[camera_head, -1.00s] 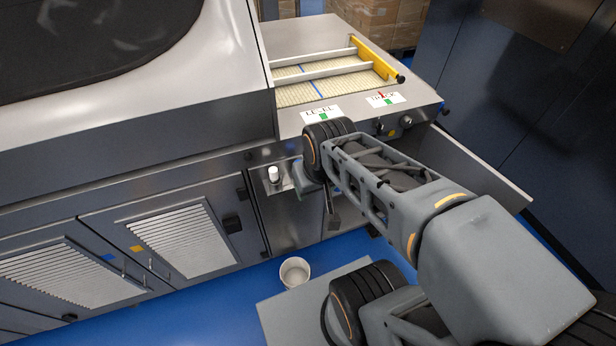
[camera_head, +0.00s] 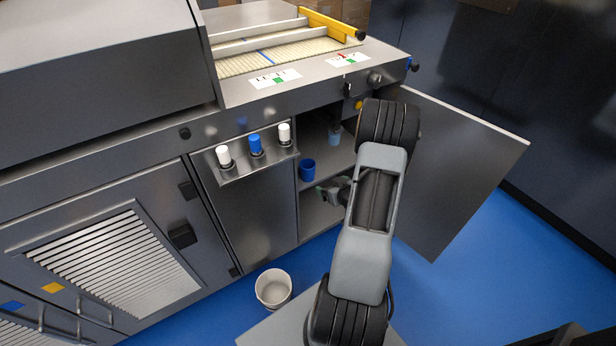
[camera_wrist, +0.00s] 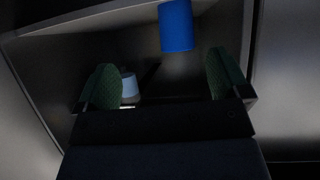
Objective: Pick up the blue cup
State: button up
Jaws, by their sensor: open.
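The blue cup (camera_head: 307,170) stands on the upper shelf inside the open cabinet. In the wrist view the blue cup (camera_wrist: 176,26) is at the top, above and beyond the gap between my fingers. My gripper (camera_head: 333,190) is at the cabinet opening, just below and right of the cup in the head view, partly hidden by my arm. In the wrist view my gripper (camera_wrist: 168,82) has its two green-padded fingers spread wide with nothing held. A paler blue cup (camera_head: 334,136) stands farther back on the right; it also shows in the wrist view (camera_wrist: 129,85) near the left finger.
The cabinet door (camera_head: 460,165) stands open on the right. A small ledge (camera_head: 222,177) left of the opening holds white and blue capped items, including a blue one (camera_head: 255,144). A white bucket (camera_head: 273,288) is on the blue floor. A lower shelf (camera_head: 315,215) lies below.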

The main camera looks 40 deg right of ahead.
notch_tip(320, 180, up, 2)
jog(key=w+t, duration=0.2)
jog(key=b, duration=0.1)
send_near(304, 161)
jog(key=f, duration=0.1)
jog(key=shift+n+t+y, duration=0.3)
jog(key=shift+n+y, duration=0.1)
jog(key=shift+d+b+x, duration=0.15)
jog(key=shift+b+x, duration=0.3)
jog(key=shift+x, duration=1.3)
jog(key=shift+d+b+x, duration=0.1)
jog(key=shift+b+x, duration=0.3)
jog(key=shift+x, duration=1.35)
jog(key=c, duration=1)
jog(key=shift+r, duration=0.2)
